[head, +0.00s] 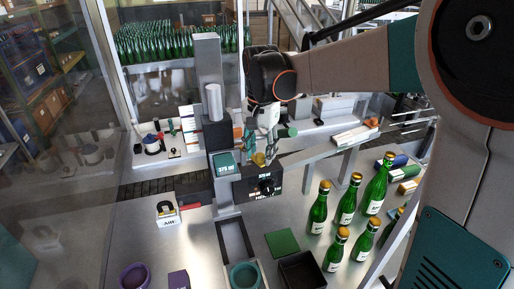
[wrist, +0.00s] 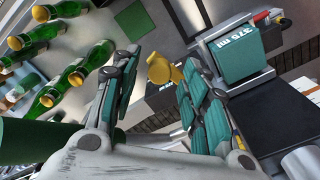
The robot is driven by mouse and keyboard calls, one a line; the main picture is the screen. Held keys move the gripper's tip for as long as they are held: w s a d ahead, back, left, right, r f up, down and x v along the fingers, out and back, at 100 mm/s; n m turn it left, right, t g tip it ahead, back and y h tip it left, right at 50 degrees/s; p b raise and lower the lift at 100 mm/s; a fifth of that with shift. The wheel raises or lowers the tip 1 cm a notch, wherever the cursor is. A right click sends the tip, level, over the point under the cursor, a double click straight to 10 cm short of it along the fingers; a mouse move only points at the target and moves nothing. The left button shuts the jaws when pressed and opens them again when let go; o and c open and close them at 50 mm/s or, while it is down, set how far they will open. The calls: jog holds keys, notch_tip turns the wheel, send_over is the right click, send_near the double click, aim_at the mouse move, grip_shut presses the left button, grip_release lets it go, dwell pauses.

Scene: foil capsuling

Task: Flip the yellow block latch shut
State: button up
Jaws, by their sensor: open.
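The yellow latch (head: 259,159) sits on top of the dark block with a dial (head: 266,186), beside the teal block labelled 375 ml (head: 224,165). In the wrist view the yellow latch (wrist: 163,70) shows a rounded knob and a tab, beyond and between my fingertips. The teal 375 ml block (wrist: 238,53) is to its right there. My gripper (head: 260,147) is just above the latch in the head view. In the wrist view my gripper (wrist: 160,66) has its teal-padded fingers apart, with nothing held between them. I cannot tell whether a finger touches the latch.
Green bottles with gold tops (head: 346,205) stand at the right. A grey column (head: 209,85) rises behind the teal block. A green pad (head: 283,243), a dark open bin (head: 302,270) and a purple cup (head: 135,277) are in front. The bench left of the latch is partly clear.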

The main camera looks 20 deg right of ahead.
jog(key=shift+f, duration=0.25)
grip_shut()
